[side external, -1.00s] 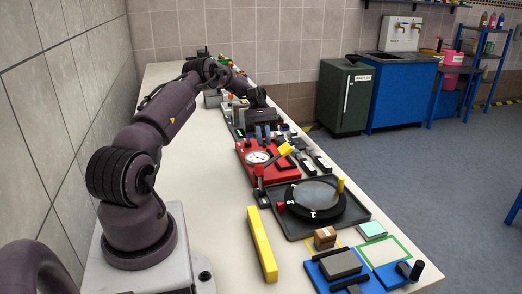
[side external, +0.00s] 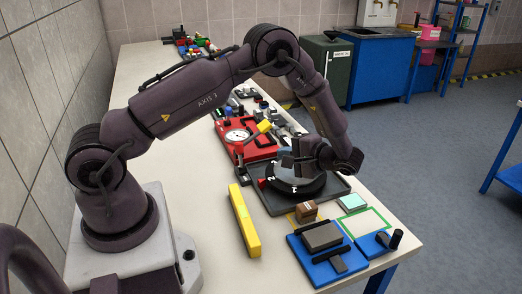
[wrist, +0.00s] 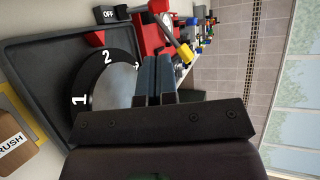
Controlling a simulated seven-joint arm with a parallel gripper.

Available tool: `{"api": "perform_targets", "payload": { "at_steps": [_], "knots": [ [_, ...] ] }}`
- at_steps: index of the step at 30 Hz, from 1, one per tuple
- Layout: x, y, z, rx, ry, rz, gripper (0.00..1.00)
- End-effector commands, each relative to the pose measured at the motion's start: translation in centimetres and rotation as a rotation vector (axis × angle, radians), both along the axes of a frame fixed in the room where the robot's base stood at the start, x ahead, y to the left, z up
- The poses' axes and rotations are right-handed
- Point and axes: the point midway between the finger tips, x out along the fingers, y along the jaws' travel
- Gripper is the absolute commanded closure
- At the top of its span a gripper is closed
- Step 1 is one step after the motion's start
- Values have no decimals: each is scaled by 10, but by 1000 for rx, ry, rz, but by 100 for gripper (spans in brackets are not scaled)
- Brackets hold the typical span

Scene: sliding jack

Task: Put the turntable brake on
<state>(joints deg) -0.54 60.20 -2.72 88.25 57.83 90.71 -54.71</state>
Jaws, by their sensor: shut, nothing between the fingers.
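The turntable (side external: 296,188) is a black disc with a grey top and white numbers, set in a dark tray (side external: 277,207). The wrist view shows its numbered black rim (wrist: 88,82), with 1 and 2 readable, and a red pointer (wrist: 97,39) beside it. An upright red-topped lever (side external: 239,150) stands at the tray's left corner. A black block marked OFF (wrist: 107,15) shows near that corner in the wrist view. My gripper (side external: 284,152) is shut and empty above the turntable. Its two blue-grey fingers (wrist: 153,62) are together and hide part of the disc.
A red gauge box (side external: 248,148) with a yellow-ended handle (side external: 265,127) stands behind the tray. A yellow bar (side external: 244,222), a brown block (side external: 307,210) and a blue fixture (side external: 318,261) lie in front. The tabletop left of the bar is clear.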

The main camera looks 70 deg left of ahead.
Motion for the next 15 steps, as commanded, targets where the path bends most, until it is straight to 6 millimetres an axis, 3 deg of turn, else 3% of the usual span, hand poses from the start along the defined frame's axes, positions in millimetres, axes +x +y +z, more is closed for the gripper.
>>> {"api": "perform_targets", "payload": {
  "at_steps": [15],
  "knots": [
    [-47,83,-30,-3,5,9,100]
  ]
}}
